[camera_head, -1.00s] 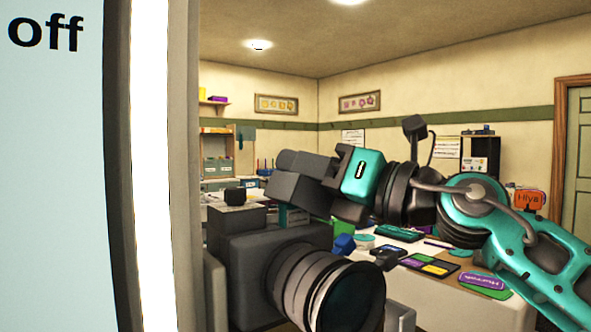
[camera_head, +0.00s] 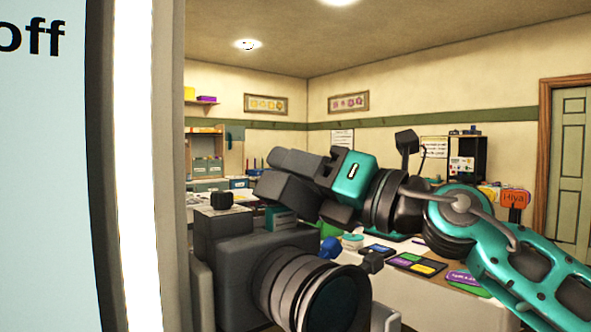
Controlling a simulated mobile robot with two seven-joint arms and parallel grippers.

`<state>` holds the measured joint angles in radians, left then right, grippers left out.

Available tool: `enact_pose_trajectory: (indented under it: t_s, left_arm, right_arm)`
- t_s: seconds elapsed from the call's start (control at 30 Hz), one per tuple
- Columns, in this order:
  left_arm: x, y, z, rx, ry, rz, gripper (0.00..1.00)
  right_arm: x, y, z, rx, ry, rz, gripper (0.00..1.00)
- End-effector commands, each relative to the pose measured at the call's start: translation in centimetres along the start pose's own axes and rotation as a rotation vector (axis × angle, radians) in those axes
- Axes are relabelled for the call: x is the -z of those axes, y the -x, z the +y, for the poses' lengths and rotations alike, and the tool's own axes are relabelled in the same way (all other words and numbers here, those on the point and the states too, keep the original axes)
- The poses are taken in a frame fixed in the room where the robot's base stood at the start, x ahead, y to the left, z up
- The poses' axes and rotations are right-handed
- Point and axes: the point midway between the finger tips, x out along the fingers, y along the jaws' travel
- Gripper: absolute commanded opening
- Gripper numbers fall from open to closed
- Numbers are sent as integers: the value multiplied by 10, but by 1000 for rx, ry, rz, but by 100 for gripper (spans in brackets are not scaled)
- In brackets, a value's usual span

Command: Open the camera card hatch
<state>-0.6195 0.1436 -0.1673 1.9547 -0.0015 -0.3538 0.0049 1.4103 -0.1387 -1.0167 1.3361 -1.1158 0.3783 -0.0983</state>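A large dark grey camera (camera_head: 235,262) stands close in front of me, with its black lens (camera_head: 318,292) facing toward the lower right. A dark knob sits on its top left. No card hatch can be made out on the sides that show. My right arm comes in from the right, and its gripper (camera_head: 268,172) hangs above and behind the camera body, pointing left. Its two dark fingers seem apart at the tips, with nothing seen between them. My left gripper is not in view.
A pale panel with a bright strip (camera_head: 138,200) and the letters "off" fills the left side, close by. Behind the camera, a white table (camera_head: 420,311) carries flat coloured cards (camera_head: 416,264) and small items. A dark shelf box (camera_head: 467,160) and a door (camera_head: 568,170) stand farther back.

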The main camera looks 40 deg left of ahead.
Motion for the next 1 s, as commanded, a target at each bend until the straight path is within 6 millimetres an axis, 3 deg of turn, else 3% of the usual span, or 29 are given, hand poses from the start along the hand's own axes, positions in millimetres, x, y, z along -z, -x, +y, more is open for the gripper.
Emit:
enact_pose_trajectory:
  t_s: [0.27, 0.43, 0.8, 1.0]
  left_arm:
    - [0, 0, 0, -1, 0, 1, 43]
    - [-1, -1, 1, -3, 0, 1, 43]
    - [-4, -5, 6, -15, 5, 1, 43]
    - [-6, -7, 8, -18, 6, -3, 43]
  right_arm:
    - [0, 0, 0, 0, 1, 0, 41]
    - [0, 13, -2, 2, 1, -1, 41]
    - [1, 89, -2, 3, 1, -2, 41]
    - [1, 119, -1, 1, 0, -1, 41]
